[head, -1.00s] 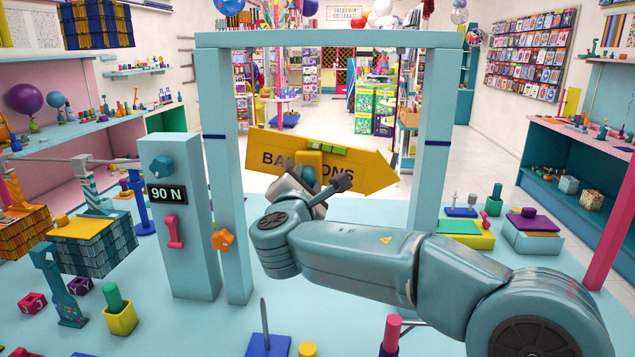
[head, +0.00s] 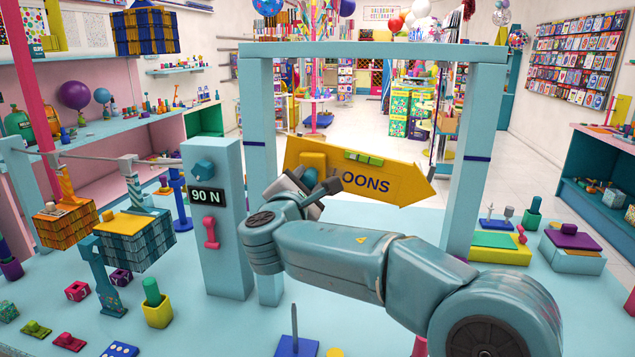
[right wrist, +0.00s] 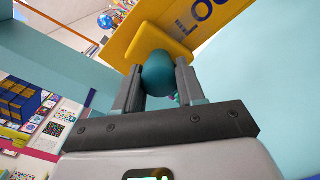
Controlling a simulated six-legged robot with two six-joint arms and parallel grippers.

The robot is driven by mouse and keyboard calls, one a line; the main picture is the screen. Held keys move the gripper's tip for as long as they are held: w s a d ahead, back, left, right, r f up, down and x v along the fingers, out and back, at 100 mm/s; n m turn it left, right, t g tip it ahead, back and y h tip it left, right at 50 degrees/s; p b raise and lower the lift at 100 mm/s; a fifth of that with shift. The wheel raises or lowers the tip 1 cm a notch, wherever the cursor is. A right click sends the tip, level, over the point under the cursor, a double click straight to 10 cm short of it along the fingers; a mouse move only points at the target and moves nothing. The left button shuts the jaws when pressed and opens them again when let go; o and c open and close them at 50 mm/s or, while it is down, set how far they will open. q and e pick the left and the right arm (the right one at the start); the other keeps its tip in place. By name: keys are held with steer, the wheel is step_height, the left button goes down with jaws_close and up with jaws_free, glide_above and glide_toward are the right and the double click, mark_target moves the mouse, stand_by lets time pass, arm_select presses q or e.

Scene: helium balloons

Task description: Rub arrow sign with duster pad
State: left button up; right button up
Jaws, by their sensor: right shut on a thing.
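The yellow arrow sign (head: 408,188) hangs in the teal frame, tilted down to the right and pointing right. Only "OONS" of its dark lettering shows clearly in the head view; its left part is partly covered. My right gripper (head: 318,187) is at the sign's left part, shut on the teal round knob (right wrist: 158,76) of the duster pad. The yellow pad (head: 313,160) lies against or very close to the sign's face; exact contact is hard to tell. The sign also fills the top of the right wrist view (right wrist: 203,28). My left gripper is not in view.
The teal frame (head: 257,130) surrounds the sign. A teal post with a "90 N" display (head: 207,195) stands to the left. Baskets (head: 136,245) hang from a balance at far left. A small green-and-yellow piece (head: 366,156) sits on the sign's upper edge.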

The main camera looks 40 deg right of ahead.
steer(key=shift+w+a+r, duration=0.15)
steer(key=shift+w, duration=0.05)
steer(key=shift+s+a+f+b, duration=0.2)
steer(key=shift+b, duration=0.1)
steer(key=shift+b+v, duration=0.95)
steer(key=shift+v, duration=1.8)
steer(key=shift+r, duration=0.1)
steer(key=b+v, duration=0.1)
steer(key=v, duration=0.1)
steer(key=shift+s+a, duration=0.25)
steer(key=shift+a, duration=0.05)
